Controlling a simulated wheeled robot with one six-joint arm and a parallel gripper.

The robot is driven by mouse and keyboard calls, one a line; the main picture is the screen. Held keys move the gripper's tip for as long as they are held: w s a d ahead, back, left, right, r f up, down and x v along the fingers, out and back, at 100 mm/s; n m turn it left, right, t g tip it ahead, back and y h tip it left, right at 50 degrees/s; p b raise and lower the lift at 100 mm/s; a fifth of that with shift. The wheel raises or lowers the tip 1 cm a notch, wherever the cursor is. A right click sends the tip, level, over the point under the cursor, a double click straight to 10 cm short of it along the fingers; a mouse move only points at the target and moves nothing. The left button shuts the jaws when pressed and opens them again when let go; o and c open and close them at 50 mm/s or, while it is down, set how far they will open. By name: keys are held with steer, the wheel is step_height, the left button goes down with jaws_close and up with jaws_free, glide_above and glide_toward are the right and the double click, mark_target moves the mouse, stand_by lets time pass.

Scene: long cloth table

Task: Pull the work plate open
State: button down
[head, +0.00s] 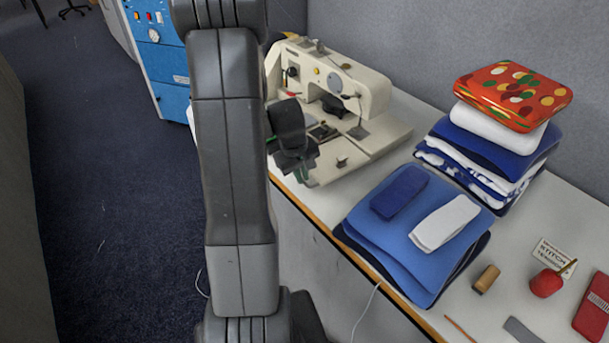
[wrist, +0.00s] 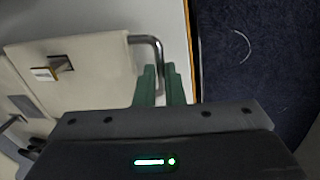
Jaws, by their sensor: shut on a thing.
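The cream sewing machine (head: 372,88) stands on the table against the grey wall panel. Its cream work plate (head: 325,174) is at the near left end, and fills the left of the wrist view (wrist: 95,85). A bent metal handle (wrist: 146,39) sticks out from the plate's edge. My gripper (wrist: 160,72) has its green fingers shut on this handle, one on either side of the bar. In the head view my gripper (head: 295,170) is dark and partly hides the plate's edge. The handle itself is hidden there.
Blue folded cloths (head: 385,250) lie right of the machine, with a cushion stack (head: 500,140) behind. A pincushion (head: 546,283) and a thread spool (head: 487,279) lie farther right. Beyond the table's wooden edge (head: 350,252) is open carpet (head: 110,210).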

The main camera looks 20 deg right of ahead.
steer(key=shift+w+a+m+g+b, duration=0.1)
steer(key=shift+w+a+m+b, duration=0.25)
steer(key=shift+a+m, duration=0.3)
steer(key=shift+w+a+m+g+b, duration=0.1)
steer(key=shift+a+m+b, duration=0.35)
steer(key=shift+a+m, duration=0.15)
steer(key=shift+w+a+m+g+b, duration=0.1)
steer(key=shift+w+a+m+b, duration=0.25)
steer(key=shift+a+m, duration=0.3)
steer(key=w+a+m+g+y, duration=0.1)
steer(key=w+a+m, duration=0.4)
steer(key=w+m, duration=0.6)
steer(key=shift+a+m+g, duration=0.25)
steer(key=shift+m+g, duration=0.05)
steer(key=shift+m, duration=0.7)
steer(key=c, duration=1.8)
jaws_free()
